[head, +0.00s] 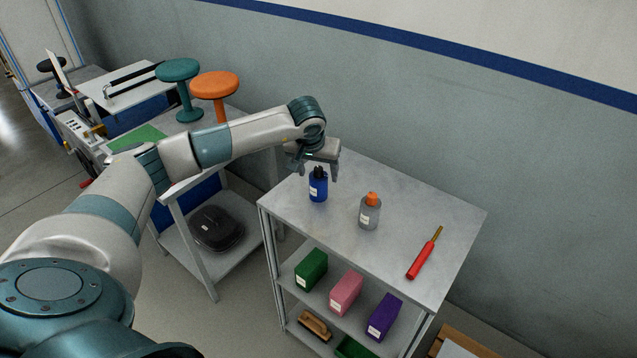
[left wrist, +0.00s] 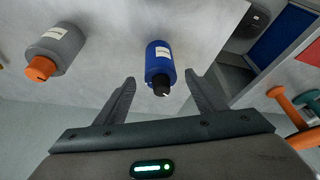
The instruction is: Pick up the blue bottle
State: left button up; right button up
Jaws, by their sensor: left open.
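The blue bottle (head: 318,187) stands upright near the back left part of the grey shelf top. It has a black cap and a white label. My left gripper (head: 318,171) is just behind and above it, with its fingers around the level of the cap. In the left wrist view the blue bottle (left wrist: 160,62) lies ahead, between the two fingers of the open left gripper (left wrist: 158,88). A gap shows on both sides of the cap, so no finger seems to touch it. My right gripper is not in view.
A grey bottle with an orange cap (head: 370,211) stands right of the blue one. A red screwdriver (head: 425,254) lies farther right on the shelf top (head: 320,230). Green, pink and purple boxes (head: 346,292) sit below. Orange (head: 215,86) and teal stools (head: 178,72) stand on the left table.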

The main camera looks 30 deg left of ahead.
pick_arm(q)
jog(key=shift+p+x, duration=0.5)
jog(key=shift+x, duration=0.45)
jog(key=shift+w+a+f, duration=0.15)
jog(key=shift+w+f, duration=0.15)
jog(key=shift+f, duration=0.25)
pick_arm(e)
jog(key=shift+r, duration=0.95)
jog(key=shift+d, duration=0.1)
pick_arm(q)
jog(key=shift+r, duration=0.1)
jog(key=c, duration=1.5)
jog(key=shift+r, duration=0.15)
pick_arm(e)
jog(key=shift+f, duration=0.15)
